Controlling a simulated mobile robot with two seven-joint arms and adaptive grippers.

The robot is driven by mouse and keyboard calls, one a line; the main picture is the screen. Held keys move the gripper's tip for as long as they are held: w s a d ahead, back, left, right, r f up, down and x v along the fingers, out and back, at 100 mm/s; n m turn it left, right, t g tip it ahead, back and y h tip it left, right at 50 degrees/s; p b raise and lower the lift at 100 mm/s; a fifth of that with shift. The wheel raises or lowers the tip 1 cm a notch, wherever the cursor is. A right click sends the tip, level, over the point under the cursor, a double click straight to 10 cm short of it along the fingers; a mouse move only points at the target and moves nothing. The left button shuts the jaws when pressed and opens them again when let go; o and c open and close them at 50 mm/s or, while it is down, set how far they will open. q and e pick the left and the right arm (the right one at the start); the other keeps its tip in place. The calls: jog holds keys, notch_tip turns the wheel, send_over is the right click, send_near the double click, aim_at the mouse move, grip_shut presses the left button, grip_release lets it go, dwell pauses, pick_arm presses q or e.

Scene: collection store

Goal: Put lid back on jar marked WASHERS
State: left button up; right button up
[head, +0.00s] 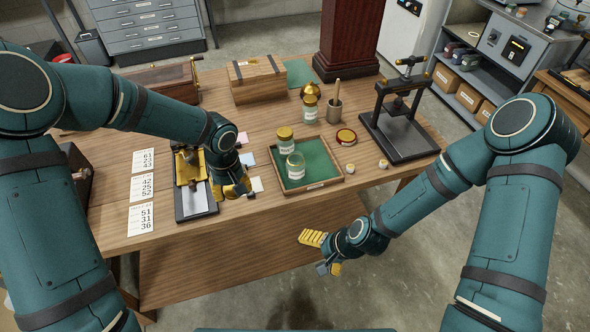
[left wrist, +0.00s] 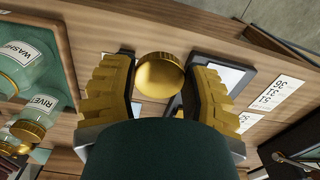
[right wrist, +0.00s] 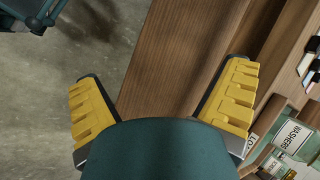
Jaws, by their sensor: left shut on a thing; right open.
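The jar marked WASHERS (head: 295,167) stands upright and open, without a lid, at the front left of a green-lined tray (head: 328,183). Its label reads in part in the left wrist view (left wrist: 18,68) and shows in the right wrist view (right wrist: 291,137). My left gripper (head: 237,186) is left of the tray, over the table beside a small press-like stand. It is shut on a round gold lid (left wrist: 160,73), seen between its fingertips in the left wrist view. My right gripper (head: 318,252) is open and empty, in front of the table's front edge.
A gold-lidded RIVETS jar (left wrist: 32,120) stands behind the open jar in the tray. Number cards (head: 141,218) lie left.

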jog(key=w+a+r+m+y, duration=0.2)
jog(key=w+a+m, duration=0.1)
jog(key=w+m, duration=0.25)
jog(key=m+t+y, duration=0.4)
jog(key=m+t, duration=0.1)
jog(key=m, duration=0.7)
send_near(292, 165)
jog(key=shift+w+d+f, duration=0.3)
jog(key=shift+w+f, duration=0.05)
jog(key=shift+f, duration=0.15)
jog(key=shift+w+d+f, duration=0.35)
jog(key=shift+w+f, duration=0.05)
jog(key=shift+f, duration=0.1)
pick_arm(q)
jog(key=w+d+r+n, duration=0.4)
jog(key=w+d+n, duration=0.1)
jog(key=d, duration=0.3)
jog(key=w+d+r+n, duration=0.5)
jog(key=w+d+n, duration=0.1)
jog(key=d+n, duration=0.2)
jog(key=shift+w+d, duration=0.15)
jog(key=shift+w, duration=0.15)
pick_arm(e)
jog(key=x, duration=1.2)
jog(key=shift+w+d+f, duration=0.1)
jog(key=shift+f, duration=0.1)
